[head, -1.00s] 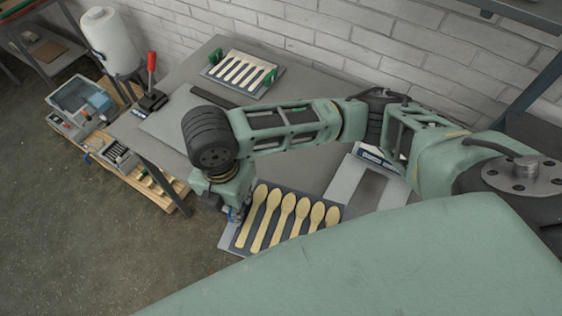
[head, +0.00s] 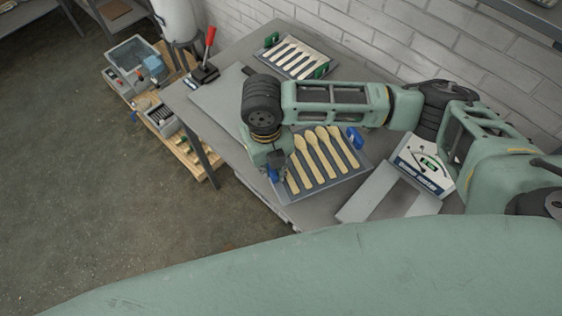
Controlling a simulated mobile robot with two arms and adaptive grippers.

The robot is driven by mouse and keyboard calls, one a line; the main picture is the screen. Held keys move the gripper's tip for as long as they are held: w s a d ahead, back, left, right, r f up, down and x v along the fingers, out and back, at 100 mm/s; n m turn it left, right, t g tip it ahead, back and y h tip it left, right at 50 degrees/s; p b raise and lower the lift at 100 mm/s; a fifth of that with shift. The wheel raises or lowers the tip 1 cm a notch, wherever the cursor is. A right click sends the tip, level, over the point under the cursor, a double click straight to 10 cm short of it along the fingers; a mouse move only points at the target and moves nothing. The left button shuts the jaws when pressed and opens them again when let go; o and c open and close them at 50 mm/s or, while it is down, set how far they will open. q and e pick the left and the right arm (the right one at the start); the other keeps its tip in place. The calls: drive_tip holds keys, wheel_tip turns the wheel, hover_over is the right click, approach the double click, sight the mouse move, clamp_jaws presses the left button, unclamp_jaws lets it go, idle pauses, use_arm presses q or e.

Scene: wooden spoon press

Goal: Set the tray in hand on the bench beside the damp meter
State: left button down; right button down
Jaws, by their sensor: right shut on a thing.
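The tray (head: 329,186) is dark with blue end handles and carries several pale wooden spoons (head: 322,157). My right gripper (head: 275,171) is shut on the tray's left end; its fingers are mostly hidden by my wrist. The tray is over the front part of the grey bench (head: 242,61); I cannot tell whether it touches the top. The damp meter (head: 427,166), a white-faced box with a dial, stands to the right of the tray, with a gap between them. My left gripper is not in view.
A similar tray (head: 292,56) with green handles and several spoons lies at the back of the bench. A red-handled lever (head: 208,55) stands at the left edge. A grey plate (head: 380,196) lies in front of the meter. A pallet with equipment (head: 196,158) is on the floor.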

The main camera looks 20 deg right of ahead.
drive_tip(key=shift+w+d+f, duration=0.95)
drive_tip(key=shift+w+d, duration=0.2)
drive_tip(key=shift+w, duration=0.1)
wheel_tip(320, 180, down, 3)
drive_tip(key=shift+p, duration=0.7)
drive_tip(key=shift+f, duration=0.55)
drive_tip(key=c, duration=1.7)
unclamp_jaws()
drive_tip(key=shift+f, duration=0.15)
drive_tip(key=shift+r, duration=0.25)
wheel_tip(320, 180, up, 12)
drive_tip(key=shift+a+f+b, duration=0.1)
drive_tip(key=shift+b, duration=0.65)
